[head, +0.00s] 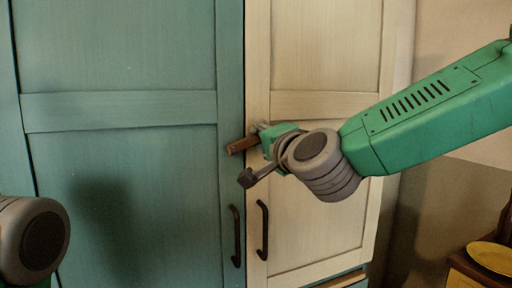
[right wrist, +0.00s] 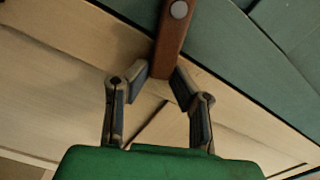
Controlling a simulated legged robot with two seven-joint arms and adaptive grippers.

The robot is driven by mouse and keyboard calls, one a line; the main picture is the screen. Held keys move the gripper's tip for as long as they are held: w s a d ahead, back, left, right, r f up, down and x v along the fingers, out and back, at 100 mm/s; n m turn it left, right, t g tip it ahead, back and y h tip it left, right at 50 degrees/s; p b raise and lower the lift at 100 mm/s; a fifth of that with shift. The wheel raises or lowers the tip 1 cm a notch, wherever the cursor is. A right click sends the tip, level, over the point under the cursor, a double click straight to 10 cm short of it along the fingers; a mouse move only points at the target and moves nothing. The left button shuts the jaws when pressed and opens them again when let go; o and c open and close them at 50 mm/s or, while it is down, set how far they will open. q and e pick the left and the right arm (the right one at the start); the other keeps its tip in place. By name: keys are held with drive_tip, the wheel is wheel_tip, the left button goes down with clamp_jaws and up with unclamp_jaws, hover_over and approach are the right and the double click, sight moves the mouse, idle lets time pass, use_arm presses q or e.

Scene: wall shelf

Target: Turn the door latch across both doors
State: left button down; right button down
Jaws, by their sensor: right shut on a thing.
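The door latch (head: 240,146) is a short brown wooden bar. In the head view it lies slightly tilted, its left end over the teal door (head: 120,190) and its right end reaching past the seam to my right gripper (head: 260,137). In the right wrist view the latch (right wrist: 171,40) has a round grey screw head near the top of the picture. The right gripper (right wrist: 160,80) is shut on the latch's lower end, one fingertip on each side. The cream door (head: 312,190) is behind the gripper. My left gripper is outside the view.
Two dark upright handles, one on the teal door (head: 235,236) and one on the cream door (head: 263,230), are below the latch. A yellow plate (head: 494,257) lies on a wooden surface at the lower right. My left arm shows at the lower left.

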drive_tip(key=shift+w+d+f+m+b, duration=0.1)
drive_tip(key=shift+d+f+m+b, duration=0.1)
drive_tip(key=shift+f+m+b, duration=0.75)
drive_tip(key=shift+r+m, duration=0.1)
drive_tip(key=shift+m, duration=0.25)
drive_tip(key=c, duration=1.4)
unclamp_jaws()
drive_tip(key=shift+d+r, duration=0.1)
drive_tip(key=v, duration=1.1)
drive_tip(key=shift+s+d, duration=0.2)
drive_tip(key=shift+s, duration=0.15)
